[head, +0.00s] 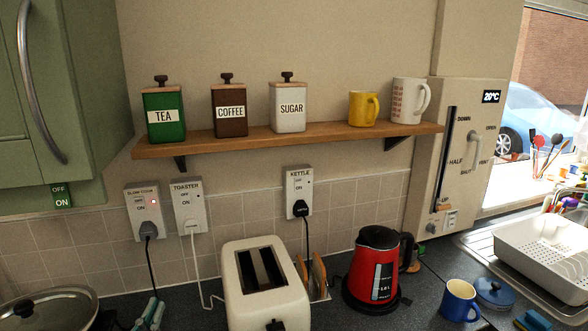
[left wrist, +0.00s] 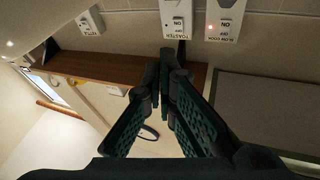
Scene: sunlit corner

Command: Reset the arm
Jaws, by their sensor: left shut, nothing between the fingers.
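My left gripper (head: 153,305) shows at the bottom left of the head view as dark teal fingers, low in front of the tiled wall and left of the toaster. In the left wrist view my left gripper (left wrist: 165,62) has its fingers drawn together at the tips, with nothing held between them. My right gripper is in neither view.
A cream toaster (head: 262,290) stands right of my left gripper, and a lidded pan (head: 45,308) left of it. A red kettle (head: 374,275) and blue mug (head: 459,301) stand farther right. A wooden shelf (head: 330,137) with canisters and mugs spans the wall.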

